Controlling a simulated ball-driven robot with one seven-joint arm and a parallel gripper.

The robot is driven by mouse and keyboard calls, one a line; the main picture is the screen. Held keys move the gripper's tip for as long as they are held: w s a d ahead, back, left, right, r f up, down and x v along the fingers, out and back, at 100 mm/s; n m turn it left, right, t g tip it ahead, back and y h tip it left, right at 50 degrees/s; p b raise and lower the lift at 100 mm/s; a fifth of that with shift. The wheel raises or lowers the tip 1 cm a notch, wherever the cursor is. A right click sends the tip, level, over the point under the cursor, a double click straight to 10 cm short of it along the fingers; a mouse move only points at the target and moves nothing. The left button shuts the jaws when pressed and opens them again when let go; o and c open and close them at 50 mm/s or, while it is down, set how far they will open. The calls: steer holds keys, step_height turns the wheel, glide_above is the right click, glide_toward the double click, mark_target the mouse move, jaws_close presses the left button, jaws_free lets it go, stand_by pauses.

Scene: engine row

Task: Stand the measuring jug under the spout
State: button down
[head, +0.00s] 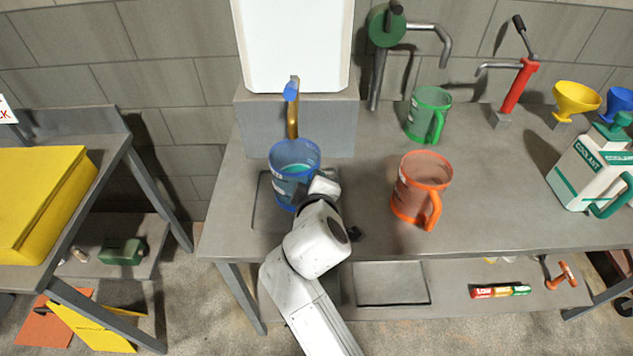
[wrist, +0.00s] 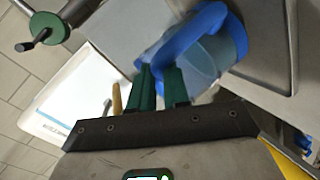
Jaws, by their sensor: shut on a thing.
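A clear blue measuring jug (head: 291,168) is upright at the left of the bench, below the brass spout (head: 292,118) with its blue tap knob. I cannot tell whether its base touches the bench. My gripper (head: 318,192) is at the jug's near right side, shut on its blue handle. In the wrist view the green fingers of my gripper (wrist: 159,80) close on the handle of the blue jug (wrist: 206,50). A white tank (head: 293,45) stands above the spout on a grey block (head: 335,128). A teal patch shows through the jug; its cause is unclear.
An orange jug (head: 421,188) and a green jug (head: 428,115) stand to the right on the bench (head: 480,215). A red hand pump (head: 518,85), yellow funnel (head: 576,98) and coolant container (head: 590,170) are farther right. A dark shallow tray (head: 263,215) lies around the blue jug.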

steer(key=shift+f+b, duration=0.4)
steer(key=shift+b, duration=0.05)
steer(key=c, duration=1)
jaws_free()
steer(key=v, duration=1)
steer(key=shift+s+r+b, duration=0.1)
steer(key=shift+s+b, duration=0.25)
